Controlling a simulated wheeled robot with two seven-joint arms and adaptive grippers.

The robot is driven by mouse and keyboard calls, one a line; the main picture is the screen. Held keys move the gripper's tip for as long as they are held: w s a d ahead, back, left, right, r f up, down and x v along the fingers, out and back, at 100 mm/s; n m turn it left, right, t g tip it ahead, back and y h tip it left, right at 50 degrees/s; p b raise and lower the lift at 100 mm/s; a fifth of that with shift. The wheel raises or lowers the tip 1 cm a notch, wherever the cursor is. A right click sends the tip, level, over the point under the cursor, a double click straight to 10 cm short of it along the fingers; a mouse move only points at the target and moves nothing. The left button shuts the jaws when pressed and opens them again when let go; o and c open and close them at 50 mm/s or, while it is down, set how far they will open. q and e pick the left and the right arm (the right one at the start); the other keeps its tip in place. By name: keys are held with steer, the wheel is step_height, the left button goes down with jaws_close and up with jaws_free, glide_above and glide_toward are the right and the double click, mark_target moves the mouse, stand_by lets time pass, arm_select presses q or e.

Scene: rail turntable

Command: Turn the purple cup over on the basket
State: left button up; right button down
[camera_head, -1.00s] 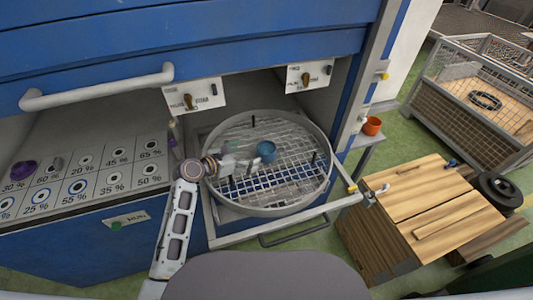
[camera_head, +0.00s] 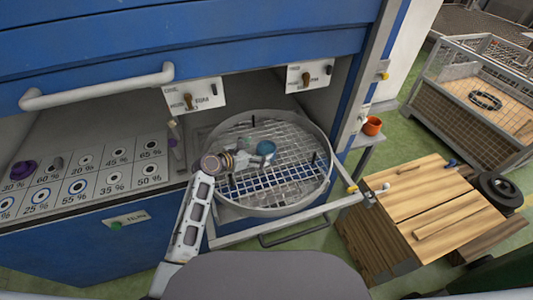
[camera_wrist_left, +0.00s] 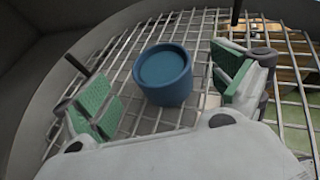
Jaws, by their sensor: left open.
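A blue cup (camera_head: 266,148) stands on the wire mesh of the round basket (camera_head: 322,185). In the left wrist view the blue cup (camera_wrist_left: 163,80) shows a round, rimmed top face; I cannot tell if this is its mouth or base. My left gripper (camera_head: 250,157) is open beside the cup, on its left in the head view. In the left wrist view its green-padded fingers stand on either side of the cup, apart from it. A purple object (camera_head: 22,170), perhaps a cup, sits at the far left on the marked panel. My right gripper is not in view.
Dark upright pegs rise from the mesh (camera_head: 315,157). The basket's metal rim surrounds the cup, and the blue cabinet (camera_head: 200,60) overhangs behind. An orange cup (camera_head: 372,126) stands on a small shelf at right. A wooden box (camera_head: 425,205) stands at the right.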

mark_target(273, 145)
arm_select(q)
steer(key=shift+w+d+f, duration=0.1)
steer(key=shift+x, duration=2.6)
steer(key=c, duration=1.3)
steer(key=shift+o, duration=0.2)
step_height(273, 145, up, 10)
